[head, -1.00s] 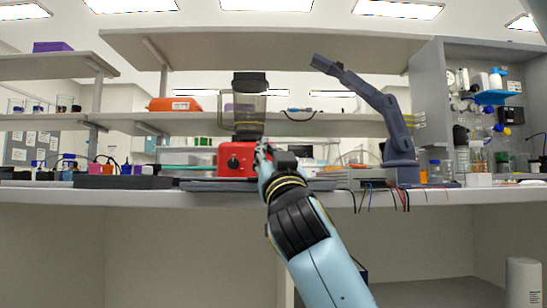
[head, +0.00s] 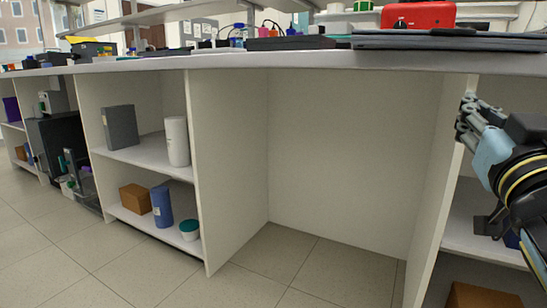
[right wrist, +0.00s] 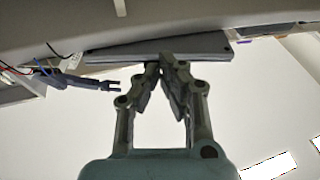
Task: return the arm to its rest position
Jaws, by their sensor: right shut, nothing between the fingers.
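My right gripper (head: 470,122) is at the right edge of the head view, in front of the bench's cabinets and below the level of the worktop. Its light blue and black wrist runs out of the frame on the right. In the right wrist view the fingers of the right gripper (right wrist: 161,66) meet at their tips, shut with nothing between them. My left gripper is not in view.
The bench worktop (head: 200,62) runs across the top of the head view. A red device (head: 418,15) and a dark flat slab (head: 440,41) are on it at right. Open shelves (head: 150,152) hold boxes and canisters at left. The floor (head: 300,262) in front is clear.

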